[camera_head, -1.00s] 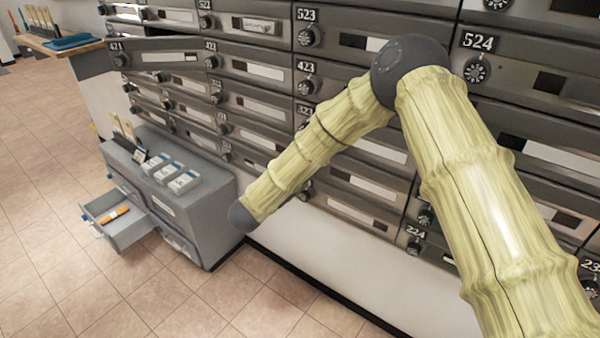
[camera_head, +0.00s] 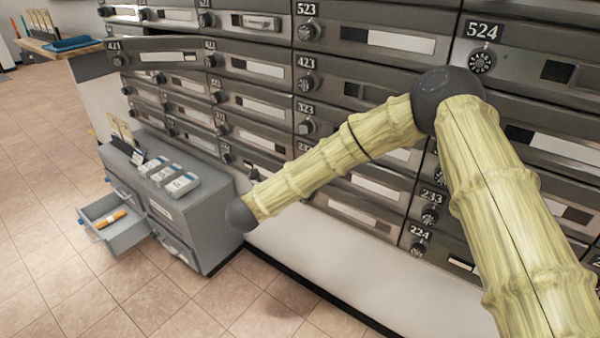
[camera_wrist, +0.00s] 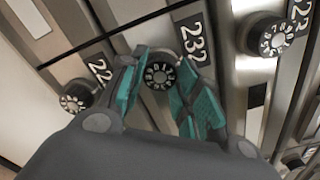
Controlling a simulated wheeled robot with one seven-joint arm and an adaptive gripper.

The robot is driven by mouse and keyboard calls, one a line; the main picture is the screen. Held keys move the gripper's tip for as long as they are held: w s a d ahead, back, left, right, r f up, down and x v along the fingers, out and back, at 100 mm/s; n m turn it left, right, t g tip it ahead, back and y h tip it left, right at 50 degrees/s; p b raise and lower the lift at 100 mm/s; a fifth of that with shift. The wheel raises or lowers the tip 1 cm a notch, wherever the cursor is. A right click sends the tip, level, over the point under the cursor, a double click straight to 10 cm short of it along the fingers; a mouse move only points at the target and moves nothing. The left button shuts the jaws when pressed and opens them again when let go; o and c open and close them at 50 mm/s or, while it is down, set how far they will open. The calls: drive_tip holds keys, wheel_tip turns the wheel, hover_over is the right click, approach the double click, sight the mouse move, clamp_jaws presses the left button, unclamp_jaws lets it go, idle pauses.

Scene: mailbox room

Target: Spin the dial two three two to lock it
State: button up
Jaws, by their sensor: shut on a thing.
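The dial of box 232 (camera_wrist: 159,75) is a round black knob with white markings, beside its "232" label (camera_wrist: 193,42) in the wrist view. My gripper (camera_wrist: 160,88) has its two teal-padded fingers on either side of this dial, shut on it. The exact setting of the dial is too small to read. In the head view my bamboo-like arm covers the box 232 area, and neither the gripper nor this dial can be made out there.
A neighbouring dial (camera_wrist: 76,96) sits left of the gripper and another dial (camera_wrist: 270,36) to the right. In the head view a grey cabinet (camera_head: 205,215) with an open drawer (camera_head: 112,224) stands at left. Tiled floor in front is clear.

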drive_tip(key=shift+m, duration=0.3)
drive_tip(key=o, duration=1.1)
drive_tip(key=shift+c, duration=0.2)
drive_tip(key=v, duration=1.2)
